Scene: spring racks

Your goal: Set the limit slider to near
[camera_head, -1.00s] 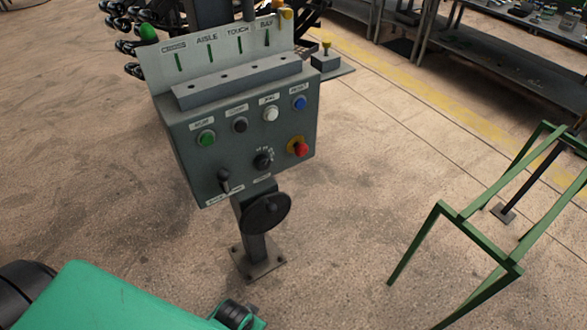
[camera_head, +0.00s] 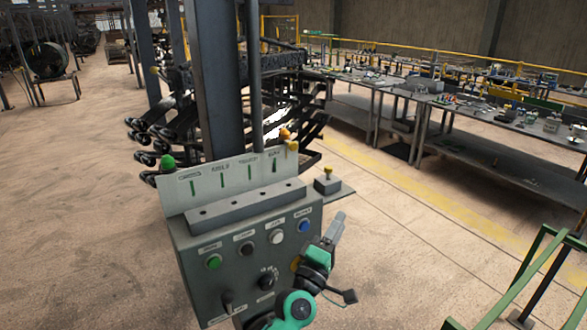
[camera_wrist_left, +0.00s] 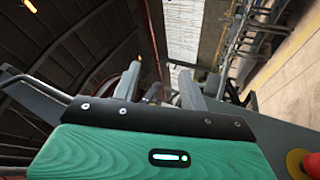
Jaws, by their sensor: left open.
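The grey control box (camera_head: 190,255) stands on a post in the head view. Its sloped face carries a green button (camera_head: 214,262), a black one (camera_head: 246,248), a white one (camera_head: 276,237), a blue one (camera_head: 304,226), a dark rotary knob (camera_head: 266,283) and a small dark lever (camera_head: 228,303). Labels are too small to read, so I cannot tell which control is the limit slider. My left gripper (camera_head: 337,227) is at the box's right edge, pointing up, empty; its two grey fingers stand apart in the left wrist view (camera_wrist_left: 160,84). My right gripper is not in view.
A pale plate (camera_head: 238,178) with several green slots rises behind the box. A red button (camera_wrist_left: 305,163) shows close by in the wrist view. A yellow-topped pedestal (camera_head: 328,184) is behind right; a green frame (camera_head: 515,290) stands lower right. Benches line the back.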

